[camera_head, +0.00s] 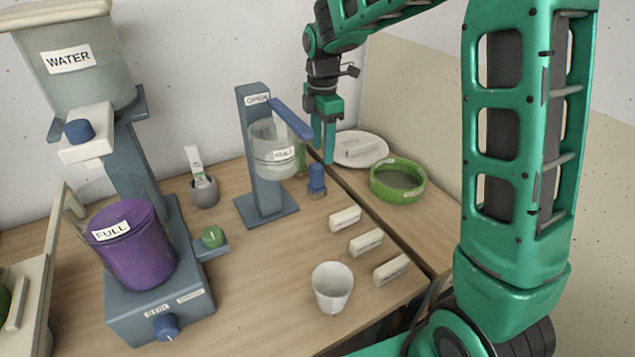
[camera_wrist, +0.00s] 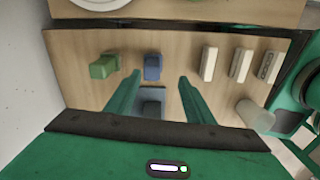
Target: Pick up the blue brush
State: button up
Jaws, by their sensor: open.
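The blue brush (camera_head: 317,180) stands upright on the table, just right of the grey-blue dispenser stand. In the wrist view the blue brush (camera_wrist: 152,67) shows between and slightly beyond my fingertips, apart from them. My gripper (camera_head: 318,158) points down above and close behind the blue brush, beside the dispenser's blue lever. In the wrist view my gripper (camera_wrist: 160,80) is open, with nothing held between its fingers. A green brush (camera_wrist: 104,66) stands left of the blue one in the wrist view.
The dispenser's blue lever (camera_head: 291,119) and clear cup (camera_head: 272,150) are close to my gripper. A green dish (camera_head: 398,181) and white plate (camera_head: 359,150) lie to the right. Several white labelled blocks (camera_head: 345,219) and a white cup (camera_head: 332,287) stand nearer the front.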

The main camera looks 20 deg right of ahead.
aim_at(316, 177)
jog(key=shift+w+a+f+n, duration=0.3)
jog(key=shift+w+a+n, duration=0.15)
jog(key=shift+a, duration=0.2)
jog(key=shift+w+a+f, duration=0.2)
jog(key=shift+f, duration=0.1)
notch_tip(316, 177, down, 5)
jog(key=shift+w+d+f, duration=0.1)
jog(key=shift+d+f, duration=0.1)
jog(key=shift+f, duration=1.15)
jog(key=shift+w+d+f, duration=0.1)
jog(key=shift+d+f, duration=0.05)
jog(key=shift+f, duration=1.2)
jog(key=c, duration=0.9)
jog(key=shift+r, duration=0.1)
notch_tip(316, 177, up, 18)
jog(key=shift+f, duration=0.1)
